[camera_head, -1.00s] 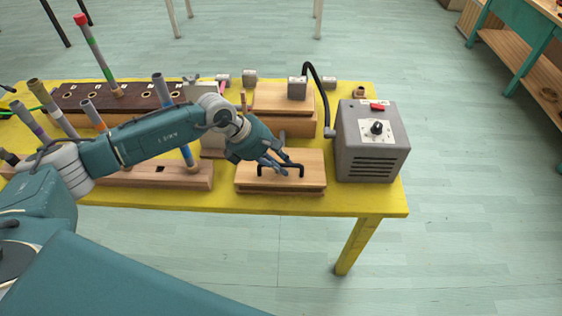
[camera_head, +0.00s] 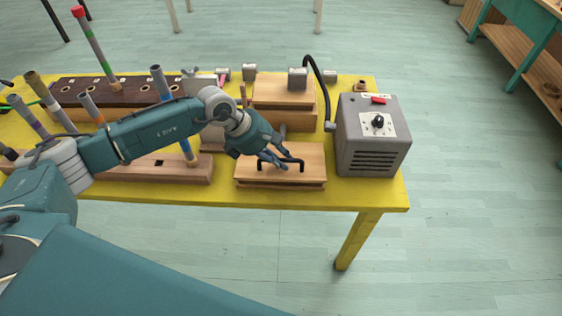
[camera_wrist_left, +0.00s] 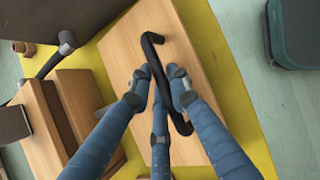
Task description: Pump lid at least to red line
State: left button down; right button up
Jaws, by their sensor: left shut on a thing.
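The wooden lid (camera_head: 251,170) sits near the front edge of the yellow table in the head view, with a black bar handle (camera_head: 300,163) on top. My left gripper (camera_head: 279,160) is shut on the handle. In the left wrist view the fingers (camera_wrist_left: 158,92) lie either side of the black handle (camera_wrist_left: 152,50), over the pale lid (camera_wrist_left: 122,48). A dark gap shows beneath the lid's front edge in the head view. No red line can be made out on the lid or below it. My right gripper is not in view.
A grey box (camera_head: 373,150) with a black knob and red switch stands close right of the lid. A black hose (camera_head: 318,80) arches behind it. A wooden stepped block (camera_head: 283,95) is behind the lid. Tubes in wooden racks (camera_head: 140,172) crowd the left.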

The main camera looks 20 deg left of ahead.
pick_arm(q)
jog(key=shift+d+r, duration=0.1)
jog(key=shift+r, duration=0.2)
jog(key=shift+w+a+r, duration=0.15)
jog(key=shift+w+r, duration=0.3)
jog(key=shift+r, duration=0.05)
jog(key=shift+w+a+r, duration=0.15)
jog(key=shift+w+r, duration=0.3)
jog(key=shift+r, duration=0.05)
